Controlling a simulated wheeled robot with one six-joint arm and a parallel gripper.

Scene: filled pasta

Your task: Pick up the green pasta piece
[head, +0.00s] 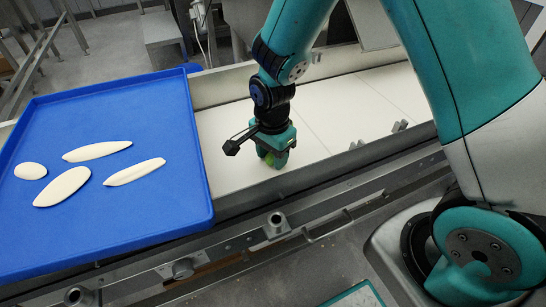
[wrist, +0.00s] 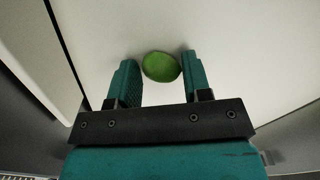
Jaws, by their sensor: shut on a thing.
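The green pasta piece (wrist: 161,67) is a small rounded oval between the two teal fingers of my gripper (wrist: 160,80) in the wrist view. My gripper is shut on it, with a finger on its left and right sides. In the head view my gripper (head: 273,160) points down at the white belt surface, and a bit of the green pasta piece (head: 269,159) shows at its fingertips. Most of the piece is hidden there by the fingers. I cannot tell whether the piece touches the belt.
A blue tray (head: 130,225) with several pale pasta pieces (head: 97,151) stands to the left of my gripper. The white conveyor belt (head: 335,105) is otherwise clear around my gripper. A metal rail (head: 330,178) with brackets runs along its near side.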

